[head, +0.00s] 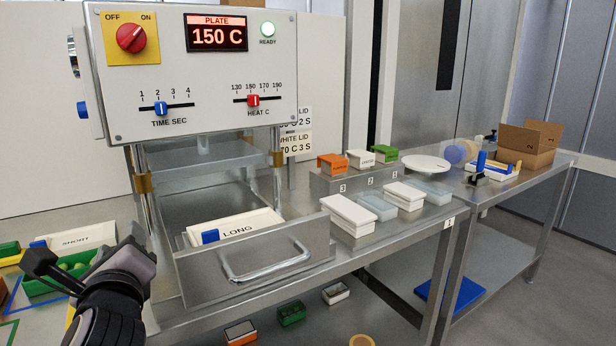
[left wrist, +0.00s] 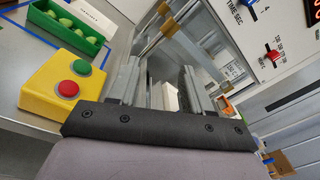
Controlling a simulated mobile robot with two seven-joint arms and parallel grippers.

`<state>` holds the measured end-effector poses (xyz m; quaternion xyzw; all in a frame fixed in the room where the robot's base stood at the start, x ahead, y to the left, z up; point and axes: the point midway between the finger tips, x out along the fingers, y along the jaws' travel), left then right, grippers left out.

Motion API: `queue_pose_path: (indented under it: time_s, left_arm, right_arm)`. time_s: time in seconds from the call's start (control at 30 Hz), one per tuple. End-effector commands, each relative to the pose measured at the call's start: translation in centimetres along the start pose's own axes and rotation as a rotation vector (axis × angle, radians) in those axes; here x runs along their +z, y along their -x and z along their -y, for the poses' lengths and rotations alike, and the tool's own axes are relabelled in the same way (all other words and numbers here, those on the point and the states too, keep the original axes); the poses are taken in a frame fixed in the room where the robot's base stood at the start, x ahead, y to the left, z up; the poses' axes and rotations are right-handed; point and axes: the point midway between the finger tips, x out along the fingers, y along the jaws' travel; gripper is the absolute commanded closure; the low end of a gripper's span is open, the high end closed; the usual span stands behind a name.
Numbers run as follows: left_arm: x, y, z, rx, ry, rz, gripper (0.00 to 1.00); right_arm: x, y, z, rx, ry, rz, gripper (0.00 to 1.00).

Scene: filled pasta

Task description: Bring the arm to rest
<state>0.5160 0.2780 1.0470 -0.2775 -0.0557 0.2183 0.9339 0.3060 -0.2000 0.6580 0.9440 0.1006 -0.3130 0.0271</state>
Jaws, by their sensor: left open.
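My left gripper (head: 82,262) is at the lower left of the head view, above the table and left of the open metal drawer (head: 215,278). It is open and looks empty. In the left wrist view the two fingers of my left gripper (left wrist: 160,78) stand well apart, with the machine's frame and drawer area beyond them. My right gripper is in neither view.
The sealing machine (head: 210,100) reads 150 C, with a green lamp lit. A tray marked LONG (head: 255,225) lies in the drawer. A green bin (left wrist: 66,24) and yellow button box (left wrist: 58,88) are near my left gripper. White-lidded containers (head: 348,213) stand right of the drawer.

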Motion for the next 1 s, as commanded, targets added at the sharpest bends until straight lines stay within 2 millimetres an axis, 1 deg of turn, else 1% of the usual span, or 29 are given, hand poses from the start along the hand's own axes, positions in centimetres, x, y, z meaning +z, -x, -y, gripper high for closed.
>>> queue_pose_path:
  time_s: [0.03, 0.1, 0.17, 0.2, 0.27, 0.3, 0.37, 0.4, 0.47, 0.5, 0.57, 0.6, 0.67, 0.7, 0.87, 0.9, 0.93, 1.0]
  left_arm:
    - [-2.3, 0.7, -1.8, 0.039, 0.106, -0.076, 0.51]
    - [-5.1, 1.8, -4.0, 0.1, 0.265, -0.168, 0.51]
    - [-7.4, 2.9, -5.8, 0.168, 0.402, -0.24, 0.51]
    - [-8.8, 3.8, -7.1, 0.217, 0.495, -0.282, 0.51]
    - [-10.9, 5.2, -9.0, 0.303, 0.628, -0.336, 0.51]
    - [-12.1, 6.3, -10.1, 0.363, 0.717, -0.367, 0.51]
    - [-13.9, 8.1, -11.9, 0.464, 0.848, -0.405, 0.51]
    - [-15.0, 9.3, -13.1, 0.536, 0.933, -0.423, 0.51]
    - [-16.4, 11.3, -14.8, 0.649, 1.058, -0.439, 0.51]
    - [-17.3, 12.8, -15.9, 0.73, 1.139, -0.443, 0.51]
    - [-18.5, 14.9, -17.4, 0.852, 1.254, -0.437, 0.51]
    - [-19.1, 16.4, -18.4, 0.935, 1.325, -0.425, 0.51]
    - [-19.9, 18.6, -19.6, 1.057, 1.427, -0.397, 0.51]
    - [-20.4, 20.0, -20.4, 1.137, 1.486, -0.372, 0.51]
    - [-21.4, 25.5, -23.1, 1.443, 1.69, -0.221, 0.51]
    - [-21.5, 26.8, -23.7, 1.517, 1.733, -0.172, 0.51]
    - [-21.6, 26.6, -23.4, 1.511, 1.756, -0.175, 0.51]
    - [-22.4, 25.4, -22.9, 1.45, 1.794, -0.217, 0.51]
  right_arm:
    - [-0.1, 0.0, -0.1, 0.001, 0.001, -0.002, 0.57]
    - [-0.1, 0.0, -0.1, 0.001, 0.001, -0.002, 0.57]
    - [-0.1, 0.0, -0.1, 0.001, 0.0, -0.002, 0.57]
    - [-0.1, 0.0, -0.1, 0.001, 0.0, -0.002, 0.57]
    - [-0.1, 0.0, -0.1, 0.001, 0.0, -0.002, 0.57]
    - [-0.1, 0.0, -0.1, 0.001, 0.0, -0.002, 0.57]
    - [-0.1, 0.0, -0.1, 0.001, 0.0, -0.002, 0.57]
    - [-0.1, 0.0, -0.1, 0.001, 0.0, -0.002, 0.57]
    - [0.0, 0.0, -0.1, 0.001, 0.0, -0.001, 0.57]
    - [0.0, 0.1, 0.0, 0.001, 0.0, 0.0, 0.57]
    - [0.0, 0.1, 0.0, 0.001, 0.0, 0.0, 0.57]
    - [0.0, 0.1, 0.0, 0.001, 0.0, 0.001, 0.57]
    - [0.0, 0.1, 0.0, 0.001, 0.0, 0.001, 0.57]
    - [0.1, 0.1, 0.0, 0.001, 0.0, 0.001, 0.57]
    - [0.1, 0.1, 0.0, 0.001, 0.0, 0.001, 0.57]
    - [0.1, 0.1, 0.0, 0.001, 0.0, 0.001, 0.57]
    - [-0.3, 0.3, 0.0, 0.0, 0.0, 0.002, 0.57]
    - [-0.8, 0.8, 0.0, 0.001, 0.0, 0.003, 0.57]
